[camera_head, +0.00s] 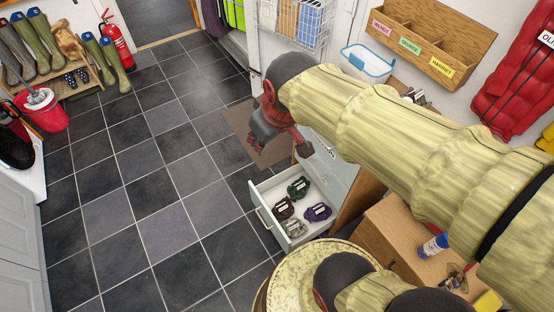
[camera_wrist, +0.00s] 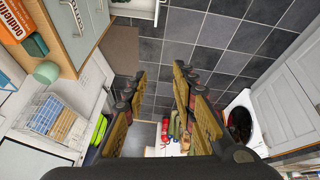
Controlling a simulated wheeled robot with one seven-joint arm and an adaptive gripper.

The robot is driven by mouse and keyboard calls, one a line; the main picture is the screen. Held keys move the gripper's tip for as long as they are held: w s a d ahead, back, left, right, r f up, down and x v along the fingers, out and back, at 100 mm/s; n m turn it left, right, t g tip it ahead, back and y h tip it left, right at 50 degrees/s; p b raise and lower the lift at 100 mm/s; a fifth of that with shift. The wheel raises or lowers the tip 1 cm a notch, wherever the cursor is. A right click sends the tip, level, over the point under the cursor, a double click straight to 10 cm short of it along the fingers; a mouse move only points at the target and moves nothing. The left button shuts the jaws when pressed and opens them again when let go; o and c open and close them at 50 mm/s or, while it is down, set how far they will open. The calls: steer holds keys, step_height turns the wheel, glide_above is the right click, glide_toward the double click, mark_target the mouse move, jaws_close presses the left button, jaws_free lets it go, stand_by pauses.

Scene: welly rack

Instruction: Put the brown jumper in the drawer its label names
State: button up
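An open white drawer (camera_head: 262,207) stands out from a low cabinet in the head view. Several small folded bundles with white tags lie in it. One is dark brown (camera_head: 283,209), and I cannot tell whether it is the brown jumper; the others look green, purple and grey. Their tags are too small to read. My gripper (camera_head: 268,138) is above the floor, beyond the drawer. In the wrist view my gripper (camera_wrist: 160,73) is open, its fingers apart with nothing between them. A white drawer edge (camera_wrist: 135,9) shows at the top there. No drawer label is legible.
A wooden wall rack (camera_head: 425,38) bears name labels WENDY, GEORGE and HARRIET. A wooden cabinet (camera_head: 378,228) with a blue-and-white can stands right of the drawer. Boots on a rack, a red bucket (camera_head: 45,112) and a fire extinguisher (camera_head: 116,42) are at left. The tiled floor is clear.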

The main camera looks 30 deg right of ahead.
steer(key=s+a+r+m, duration=0.1)
steer(key=s+m, duration=0.1)
steer(key=s, duration=0.6)
steer(key=shift+a+r+t, duration=0.2)
steer(key=shift+t, duration=0.2)
steer(key=shift+r, duration=0.1)
